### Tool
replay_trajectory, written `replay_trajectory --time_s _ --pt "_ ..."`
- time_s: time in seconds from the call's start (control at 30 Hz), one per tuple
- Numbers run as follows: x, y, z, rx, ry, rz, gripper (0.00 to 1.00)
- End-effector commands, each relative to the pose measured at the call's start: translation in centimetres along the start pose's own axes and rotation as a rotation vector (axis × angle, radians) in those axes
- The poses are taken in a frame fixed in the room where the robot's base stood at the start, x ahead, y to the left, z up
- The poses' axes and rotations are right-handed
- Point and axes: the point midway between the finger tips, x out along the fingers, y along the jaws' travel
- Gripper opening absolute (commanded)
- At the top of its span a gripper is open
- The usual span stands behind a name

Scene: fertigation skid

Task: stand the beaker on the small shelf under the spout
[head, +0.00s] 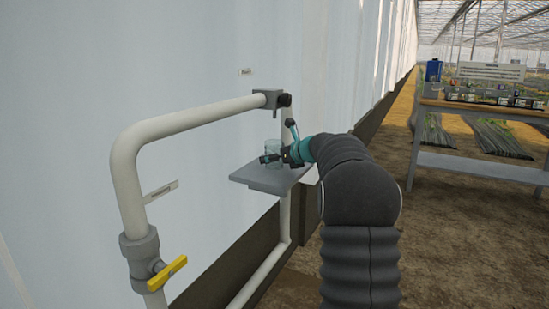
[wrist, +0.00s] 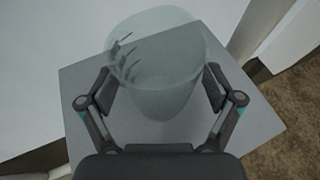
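The clear glass beaker (wrist: 165,95) stands on the small grey shelf (wrist: 90,140), upright as far as I can see. In the head view the beaker (head: 271,148) is partly hidden by my gripper. My gripper (wrist: 160,90) has one finger on each side of the beaker. A narrow gap seems to show at the left finger, while the right finger is very close to the glass. My gripper (head: 277,156) is low over the shelf (head: 262,180). The spout (head: 285,100) at the pipe's end is above the beaker; their exact alignment is hard to tell.
A pale pipe (head: 190,122) bends down at the left to a valve with a yellow handle (head: 167,274). A white wall (head: 215,60) stands close behind the shelf. A bench with boxes (head: 480,105) is at the far right, with bare floor before it.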

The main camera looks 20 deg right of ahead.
Motion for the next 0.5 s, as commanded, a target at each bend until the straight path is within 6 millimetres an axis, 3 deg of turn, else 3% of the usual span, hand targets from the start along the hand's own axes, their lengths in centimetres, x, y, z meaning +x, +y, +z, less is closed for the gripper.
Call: replay_trajectory --time_s 0.3,0.5 --pt "-0.2 0.0 0.4 0.0 0.0 0.0 0.91" --pt "-2.9 -0.1 0.3 -0.001 -0.002 -0.004 0.91"
